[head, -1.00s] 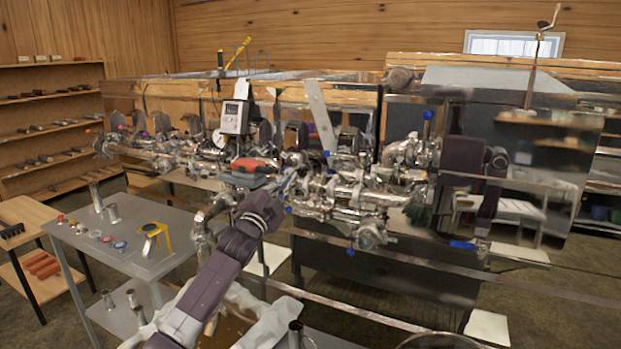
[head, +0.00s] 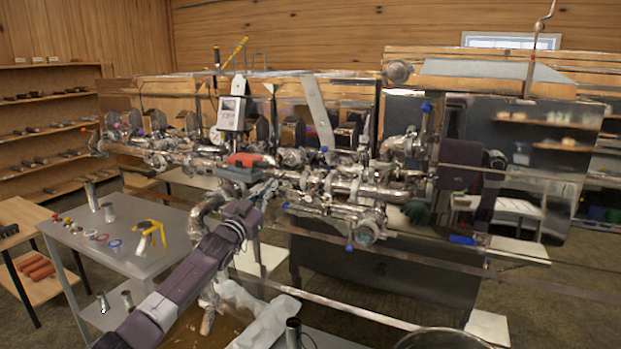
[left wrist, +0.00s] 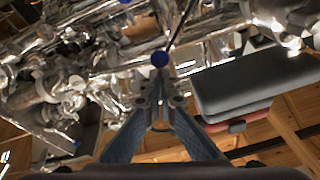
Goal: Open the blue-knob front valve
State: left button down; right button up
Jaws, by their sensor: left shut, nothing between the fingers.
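Several blue knobs sit on the shiny steel piping of the evaporator: a low front one (head: 349,248), a small one (head: 285,205) close to my gripper, one above the pipes (head: 324,149) and one at the upper right (head: 426,107). I cannot tell which is the front valve's. My left gripper (head: 268,188) is at the front of the piping, below and right of a red-and-black part (head: 250,160). In the left wrist view its fingers (left wrist: 160,92) are shut and empty. A blue knob (left wrist: 160,58) appears just beyond the fingertips; contact is unclear. My right gripper is not in view.
A grey table (head: 150,262) with small fittings and a yellow tool stands at the left. A dark block (left wrist: 255,80) is close to the right of my fingers in the wrist view. Dense pipes crowd the gripper.

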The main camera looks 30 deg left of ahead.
pick_arm(q)
jog(key=shift+w+a+f, duration=0.1)
jog(key=shift+w+f, duration=0.05)
jog(key=shift+f, duration=0.3)
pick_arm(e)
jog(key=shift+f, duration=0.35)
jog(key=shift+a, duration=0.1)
